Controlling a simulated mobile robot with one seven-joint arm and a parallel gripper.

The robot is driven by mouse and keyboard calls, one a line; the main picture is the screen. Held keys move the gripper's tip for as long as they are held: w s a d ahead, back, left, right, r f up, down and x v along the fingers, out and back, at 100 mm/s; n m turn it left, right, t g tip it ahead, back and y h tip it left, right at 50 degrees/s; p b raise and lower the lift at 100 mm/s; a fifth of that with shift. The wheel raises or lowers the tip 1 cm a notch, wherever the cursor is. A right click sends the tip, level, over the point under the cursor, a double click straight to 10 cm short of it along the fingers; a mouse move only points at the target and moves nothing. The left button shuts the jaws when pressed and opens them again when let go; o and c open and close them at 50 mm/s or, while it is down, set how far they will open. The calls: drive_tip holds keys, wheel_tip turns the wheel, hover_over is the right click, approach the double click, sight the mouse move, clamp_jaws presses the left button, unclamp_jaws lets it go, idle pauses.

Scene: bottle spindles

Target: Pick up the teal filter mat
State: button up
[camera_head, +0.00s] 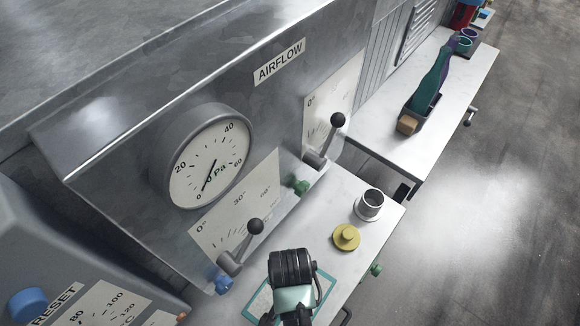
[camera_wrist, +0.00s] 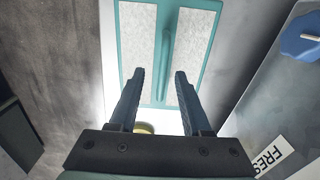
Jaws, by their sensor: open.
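The teal filter mat (camera_wrist: 140,40) fills the upper middle of the wrist view. It has a teal frame, pale speckled panels and a raised teal rib down its middle. In the head view only part of the mat (camera_head: 259,303) shows at the bottom edge, on the near bench, partly hidden by my arm. My gripper (camera_wrist: 159,74) is open and empty over the mat's near part, with one dark finger on each side of the rib's line. I cannot tell how far the fingertips are above it. In the head view my arm hides the fingertips.
A yellow knobbed disc (camera_head: 346,238) and a metal cup (camera_head: 370,204) stand on the near bench beyond my arm. The sloped panel with the gauge (camera_head: 210,162) and a black-knobbed lever (camera_head: 254,227) rises on the left. A blue knob (camera_wrist: 302,38) is at right in the wrist view.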

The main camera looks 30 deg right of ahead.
drive_tip(key=shift+w+d+f, duration=0.1)
drive_tip(key=shift+w+f, duration=0.05)
drive_tip(key=shift+f, duration=1.05)
drive_tip(key=shift+w+d+f, duration=0.1)
drive_tip(key=shift+w+f, duration=0.05)
drive_tip(key=shift+f, duration=1)
clamp_jaws()
